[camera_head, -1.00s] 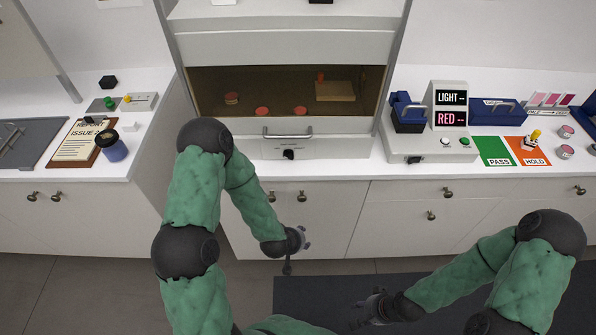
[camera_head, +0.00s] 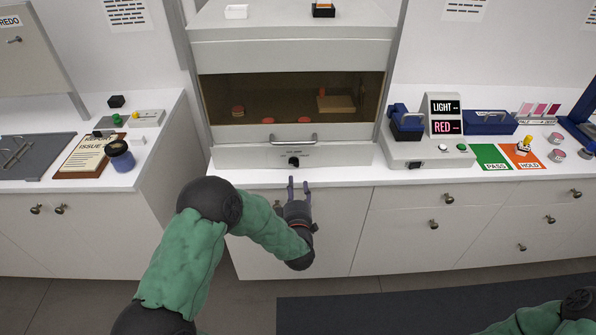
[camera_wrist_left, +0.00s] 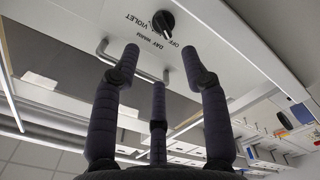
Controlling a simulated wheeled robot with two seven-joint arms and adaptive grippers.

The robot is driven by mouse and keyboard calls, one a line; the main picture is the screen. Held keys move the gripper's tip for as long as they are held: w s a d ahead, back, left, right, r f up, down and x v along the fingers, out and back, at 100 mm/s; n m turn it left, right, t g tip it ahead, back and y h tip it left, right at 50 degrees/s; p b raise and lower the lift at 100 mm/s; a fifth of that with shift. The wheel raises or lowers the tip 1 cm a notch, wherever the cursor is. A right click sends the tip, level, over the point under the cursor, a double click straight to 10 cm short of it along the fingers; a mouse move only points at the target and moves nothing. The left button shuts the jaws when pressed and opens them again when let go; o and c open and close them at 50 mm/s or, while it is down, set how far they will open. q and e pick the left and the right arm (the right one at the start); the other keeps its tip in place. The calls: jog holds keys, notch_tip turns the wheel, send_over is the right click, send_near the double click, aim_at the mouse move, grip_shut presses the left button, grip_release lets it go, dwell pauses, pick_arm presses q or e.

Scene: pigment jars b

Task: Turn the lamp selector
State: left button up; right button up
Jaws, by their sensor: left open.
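The lamp selector (camera_head: 294,161) is a small black knob on the pale front panel of the viewing booth. In the left wrist view the knob (camera_wrist_left: 163,22) is near the top, with the words OFF, VIOLET, DAY and WARM printed around it. A white mark on the knob is near the word OFF. My left gripper (camera_head: 298,183) is open and empty, its fingers pointing up at the panel just below the knob and apart from it. Its spread fingers (camera_wrist_left: 167,60) also show in the left wrist view. My right gripper is out of view.
A metal bar handle (camera_head: 293,139) is above the knob, below the dark booth opening. A control unit with a RED display (camera_head: 447,127) stands on the right counter. A dark blue jar (camera_head: 120,156) stands on the left counter. Drawer fronts are below.

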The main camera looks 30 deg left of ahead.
aim_at(295, 165)
pick_arm(q)
jog(key=b+x, duration=0.1)
jog(key=x, duration=0.8)
jog(key=shift+w+a+b, duration=0.1)
jog(key=shift+w+b, duration=0.15)
jog(key=shift+b, duration=0.15)
grip_shut()
